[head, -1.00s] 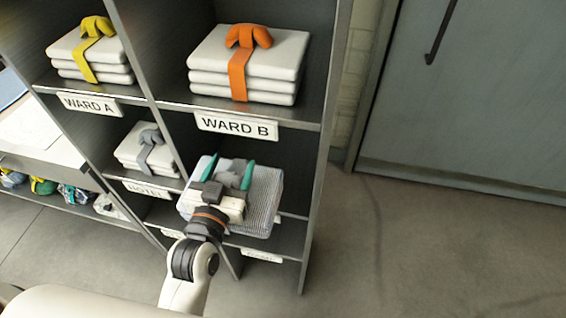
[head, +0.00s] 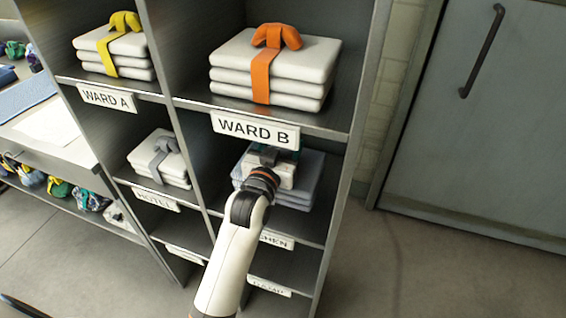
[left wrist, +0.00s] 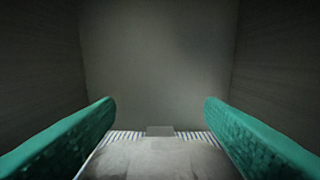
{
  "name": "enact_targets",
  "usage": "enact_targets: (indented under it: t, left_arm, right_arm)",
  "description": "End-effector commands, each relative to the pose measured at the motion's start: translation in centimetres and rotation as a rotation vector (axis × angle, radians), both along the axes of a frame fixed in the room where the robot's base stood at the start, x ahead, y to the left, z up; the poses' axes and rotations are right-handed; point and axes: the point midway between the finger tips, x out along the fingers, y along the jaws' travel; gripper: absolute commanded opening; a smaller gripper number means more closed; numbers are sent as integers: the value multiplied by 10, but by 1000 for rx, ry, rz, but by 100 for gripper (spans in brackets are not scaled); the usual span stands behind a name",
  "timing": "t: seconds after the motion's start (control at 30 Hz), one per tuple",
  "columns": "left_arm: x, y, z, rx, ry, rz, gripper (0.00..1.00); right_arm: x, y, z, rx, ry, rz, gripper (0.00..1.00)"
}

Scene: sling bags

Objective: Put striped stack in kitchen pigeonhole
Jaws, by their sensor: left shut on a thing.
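The striped stack (head: 308,178), folded blue-grey cloth, is inside the compartment under the WARD B label. The label on that compartment's lower edge, partly hidden by my arm, ends in "CHEN" (head: 278,240). My left gripper (head: 268,158) reaches into this compartment and is shut on the stack, covering much of its top. In the left wrist view, the green fingers (left wrist: 160,112) stand on both sides of a pale grey band (left wrist: 160,155), with the striped cloth (left wrist: 128,138) showing beneath. I cannot tell whether the stack touches the shelf floor. My right gripper is not in view.
A white stack with an orange band (head: 270,65) fills WARD B above. A yellow-banded stack (head: 115,48) is in WARD A, and a grey-banded stack (head: 160,158) is in the HOTEL compartment. Dark shelf walls are close on both sides of my gripper.

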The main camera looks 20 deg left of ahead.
Motion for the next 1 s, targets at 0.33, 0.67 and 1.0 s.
enact_targets:
  t: [0.33, 0.67, 1.0]
  left_arm:
    - [0, 0, -37, 0, -5, 0, 0]
    - [0, 0, -40, 0, -8, 0, 0]
    - [-1, 0, -44, 0, -2, -1, 85]
  right_arm:
    - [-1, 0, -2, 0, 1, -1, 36]
    - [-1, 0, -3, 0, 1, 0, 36]
    - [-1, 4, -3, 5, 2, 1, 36]
